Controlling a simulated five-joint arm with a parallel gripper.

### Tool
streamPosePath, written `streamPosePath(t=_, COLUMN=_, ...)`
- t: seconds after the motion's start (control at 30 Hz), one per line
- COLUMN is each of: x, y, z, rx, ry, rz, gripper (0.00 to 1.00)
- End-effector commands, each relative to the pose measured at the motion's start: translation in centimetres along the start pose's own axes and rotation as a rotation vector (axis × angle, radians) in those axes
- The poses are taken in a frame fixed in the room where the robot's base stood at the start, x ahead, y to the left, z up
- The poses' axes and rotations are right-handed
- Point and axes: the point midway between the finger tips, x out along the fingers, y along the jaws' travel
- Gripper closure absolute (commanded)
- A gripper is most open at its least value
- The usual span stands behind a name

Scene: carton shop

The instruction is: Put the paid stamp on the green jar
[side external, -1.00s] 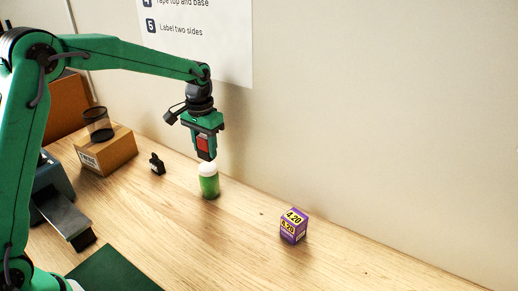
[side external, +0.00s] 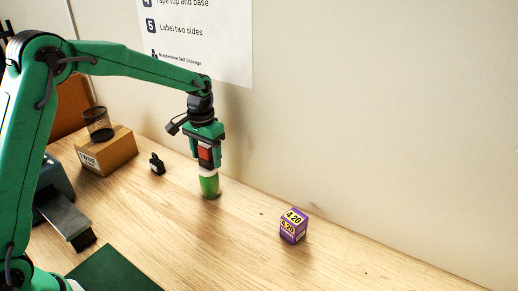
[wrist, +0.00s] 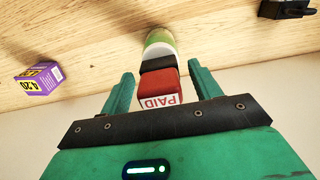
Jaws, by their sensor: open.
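The green jar (side external: 209,187) with a white lid stands upright on the table under my gripper (side external: 206,162). The red paid stamp (side external: 205,153) with a black base is upright right above the lid and appears to rest on it. In the wrist view the stamp (wrist: 160,88), with its PAID label, sits between the two fingers of my gripper (wrist: 161,72). The fingers are open, with a small gap on each side of it. The jar (wrist: 159,37) is partly hidden behind the stamp in that view.
A purple box (side external: 293,226) marked 4.20 stands to the right of the jar. A small black object (side external: 157,164) is to the left. A cardboard box (side external: 107,153) bears a dark mesh cup (side external: 98,124). A green mat (side external: 112,272) lies in front. The wall is close behind.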

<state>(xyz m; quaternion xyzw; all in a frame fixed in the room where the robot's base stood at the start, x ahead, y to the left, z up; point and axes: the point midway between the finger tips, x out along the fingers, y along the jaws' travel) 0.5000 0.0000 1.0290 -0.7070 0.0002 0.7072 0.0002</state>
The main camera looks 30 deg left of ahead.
Motion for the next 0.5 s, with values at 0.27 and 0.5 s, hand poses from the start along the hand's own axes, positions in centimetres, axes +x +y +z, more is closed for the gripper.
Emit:
streamPosePath(t=0.27, x=-0.5, y=0.0, z=0.0, rx=0.0, ry=0.002, rz=0.0, gripper=0.37)
streamPosePath(t=0.5, x=-2.8, y=0.0, z=-0.1, rx=0.0, ry=0.003, rz=0.0, gripper=0.37)
